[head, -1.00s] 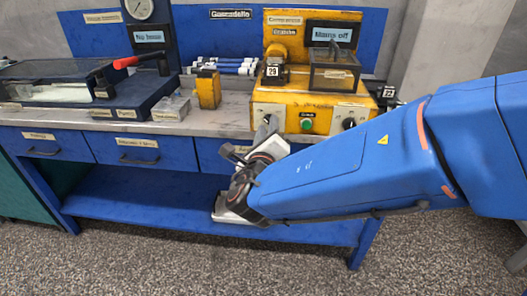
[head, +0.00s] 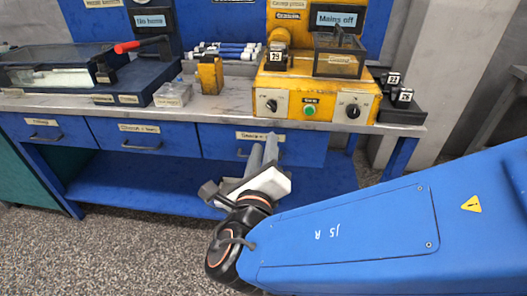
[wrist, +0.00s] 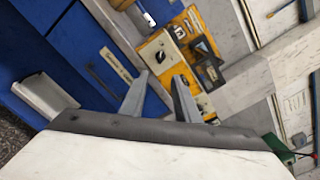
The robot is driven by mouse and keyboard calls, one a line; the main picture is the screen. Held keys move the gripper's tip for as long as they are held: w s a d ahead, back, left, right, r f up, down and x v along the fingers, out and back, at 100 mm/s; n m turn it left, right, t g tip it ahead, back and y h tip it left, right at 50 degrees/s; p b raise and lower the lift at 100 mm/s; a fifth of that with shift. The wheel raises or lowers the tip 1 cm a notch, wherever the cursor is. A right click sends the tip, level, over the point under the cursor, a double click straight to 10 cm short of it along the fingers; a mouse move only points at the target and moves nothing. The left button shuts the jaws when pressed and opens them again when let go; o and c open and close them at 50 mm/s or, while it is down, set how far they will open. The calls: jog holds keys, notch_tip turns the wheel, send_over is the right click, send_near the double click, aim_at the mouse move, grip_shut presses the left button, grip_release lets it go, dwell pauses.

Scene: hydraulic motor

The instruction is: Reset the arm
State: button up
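My gripper (head: 264,146) is at the end of my blue arm, in front of the bench drawers in the head view. Its two grey fingers point up and toward the bench. In the wrist view the two fingers (wrist: 160,80) stand apart with a clear gap and nothing between them, so the gripper is open and empty. The yellow machine (head: 315,95) with a green button and two dark knobs stands on the bench beyond the gripper. Its display reads "Mains off".
The grey bench top (head: 225,105) has blue drawers (head: 140,137) below and a blue lower shelf (head: 130,190). A clear box (head: 173,95), a yellow block (head: 210,76) and a blue station with a red-handled lever (head: 128,47) stand on it. Speckled floor lies in front.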

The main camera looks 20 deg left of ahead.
jog(key=shift+s+d, duration=0.1)
jog(key=shift+s, duration=0.45)
jog(key=w+d+f+m+g+h, duration=0.1)
jog(key=w+d+m+g+h, duration=0.15)
jog(key=d+m, duration=0.5)
jog(key=w+d+f+m+g+h, duration=0.2)
jog(key=w+d+m+h, duration=0.2)
jog(key=d, duration=0.7)
jog(key=w+d+f+m+g+h, duration=0.15)
jog(key=w+d+m+h, duration=0.3)
jog(key=d, duration=0.55)
jog(key=s+d+f+m+g, duration=0.2)
jog(key=s+d+m+g, duration=0.1)
jog(key=d+m, duration=0.35)
jog(key=s+d+f+m+g, duration=0.2)
jog(key=s+d+m, duration=0.1)
jog(key=d+m, duration=0.3)
jog(key=s+d+m+y, duration=0.2)
jog(key=s+m+y, duration=0.1)
jog(key=m, duration=0.6)
jog(key=s+d+m+g+y, duration=0.1)
jog(key=s+d+m+y, duration=0.2)
jog(key=s+m, duration=0.3)
jog(key=m, duration=0.4)
jog(key=shift+s+f+g+y, duration=0.15)
jog(key=shift+s+g+y, duration=0.05)
jog(key=shift+g+y, duration=0.1)
